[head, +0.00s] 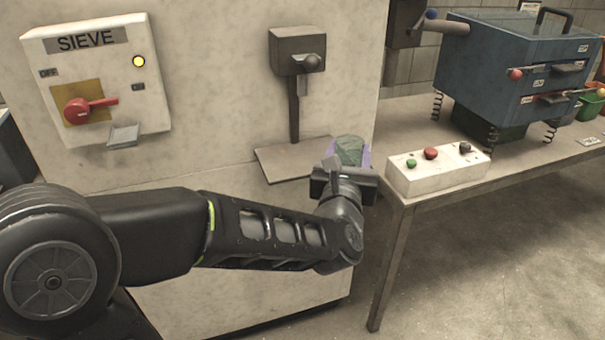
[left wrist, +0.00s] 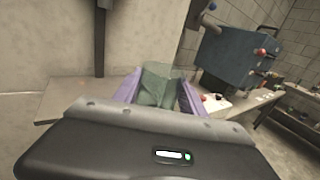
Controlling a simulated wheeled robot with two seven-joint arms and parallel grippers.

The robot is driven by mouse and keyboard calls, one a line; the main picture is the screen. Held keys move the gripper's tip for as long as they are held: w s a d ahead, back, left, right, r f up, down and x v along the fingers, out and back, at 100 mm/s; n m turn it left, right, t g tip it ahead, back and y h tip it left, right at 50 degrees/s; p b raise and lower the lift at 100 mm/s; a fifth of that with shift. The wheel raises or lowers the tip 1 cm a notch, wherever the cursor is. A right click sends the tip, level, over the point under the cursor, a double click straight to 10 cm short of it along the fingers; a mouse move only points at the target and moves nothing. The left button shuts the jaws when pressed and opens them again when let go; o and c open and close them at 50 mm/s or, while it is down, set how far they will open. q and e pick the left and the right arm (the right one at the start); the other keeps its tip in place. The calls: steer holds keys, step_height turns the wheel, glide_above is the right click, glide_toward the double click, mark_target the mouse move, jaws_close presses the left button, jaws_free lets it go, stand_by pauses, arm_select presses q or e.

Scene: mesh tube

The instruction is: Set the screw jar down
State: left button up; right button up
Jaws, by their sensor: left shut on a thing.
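My left gripper (head: 352,162) reaches to the right in the head view. Its purple fingers are shut on the screw jar (head: 348,150), a greenish, see-through vessel. The jar (left wrist: 158,86) also shows between the purple fingers of the left gripper (left wrist: 160,92) in the left wrist view. The jar is at the right end of a small shelf (head: 285,160) on the pale cabinet. I cannot tell whether it touches the shelf, since my gripper hides its base. My right gripper is not in view.
A table (head: 410,192) stands to the right with a white button box (head: 437,172) near its left end. A blue sprung machine (head: 510,75) stands behind the box. A sieve switch panel (head: 98,80) and a grey bracket (head: 297,50) are on the cabinet.

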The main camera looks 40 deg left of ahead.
arm_select(q)
steer(key=s+a+r+n+g+y+b, duration=0.1)
steer(key=s+a+r+y+b, duration=0.1)
steer(key=s, duration=1)
steer(key=shift+a+r+n+b, duration=0.3)
steer(key=shift+a+r+b, duration=0.45)
steer(key=shift+b, duration=0.25)
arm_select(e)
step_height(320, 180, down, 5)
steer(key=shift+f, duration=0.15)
arm_select(q)
steer(key=shift+s, duration=0.1)
steer(key=x, duration=1.7)
steer(key=shift+a, duration=0.25)
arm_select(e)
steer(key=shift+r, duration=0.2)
